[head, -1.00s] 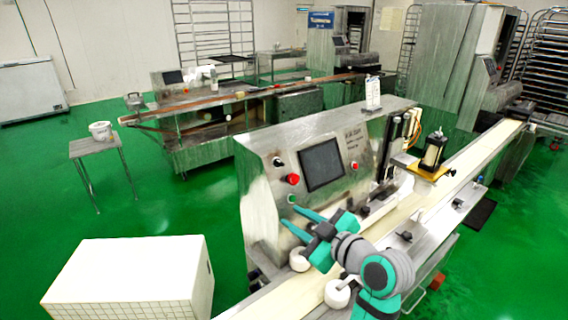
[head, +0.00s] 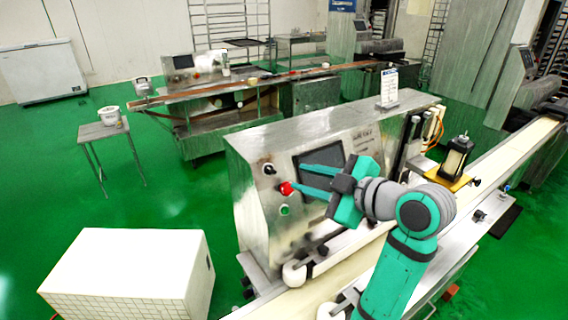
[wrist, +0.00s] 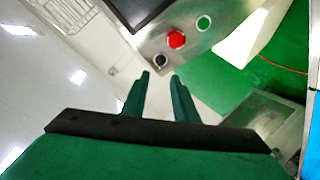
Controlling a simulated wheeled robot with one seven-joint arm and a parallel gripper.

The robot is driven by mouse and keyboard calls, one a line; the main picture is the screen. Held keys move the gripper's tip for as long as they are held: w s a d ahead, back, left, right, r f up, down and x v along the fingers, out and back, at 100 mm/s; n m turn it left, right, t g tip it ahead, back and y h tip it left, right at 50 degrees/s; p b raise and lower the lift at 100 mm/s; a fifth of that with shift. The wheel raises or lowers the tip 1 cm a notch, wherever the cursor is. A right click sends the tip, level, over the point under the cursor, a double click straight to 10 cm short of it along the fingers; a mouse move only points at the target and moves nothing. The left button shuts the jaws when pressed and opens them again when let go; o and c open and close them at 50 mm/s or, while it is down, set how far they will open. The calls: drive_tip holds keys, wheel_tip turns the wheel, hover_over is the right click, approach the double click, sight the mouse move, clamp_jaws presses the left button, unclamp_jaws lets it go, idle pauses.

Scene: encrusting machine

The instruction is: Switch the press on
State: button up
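The press (head: 245,160) is a steel machine with a sloped control panel and a dark screen (head: 318,160). Left of the screen are a black knob (head: 267,169), a red button (head: 285,188) and a green button (head: 284,210). My gripper (head: 298,177) is open and empty, its two teal fingers pointing left across the panel. In the wrist view the black knob (wrist: 159,60) lies just beyond and between the fingertips (wrist: 160,76), apparently apart from them. There the red button (wrist: 175,39) and green button (wrist: 203,22) lie farther up.
A conveyor belt (head: 510,149) runs along the press's front side. A white tiled box (head: 120,270) stands on the green floor at lower left. A small table with a bucket (head: 109,114) and another machine line (head: 210,135) stand behind. The floor between is clear.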

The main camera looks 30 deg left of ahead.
sight(272, 170)
drive_tip(key=x, duration=0.9)
drive_tip(key=shift+s+a, duration=0.15)
drive_tip(key=shift+a, duration=0.25)
drive_tip(key=shift+w+a+f, duration=0.25)
drive_tip(key=shift+w+a, duration=0.05)
drive_tip(key=shift+a, duration=0.2)
drive_tip(key=shift+c, duration=0.7)
clamp_jaws()
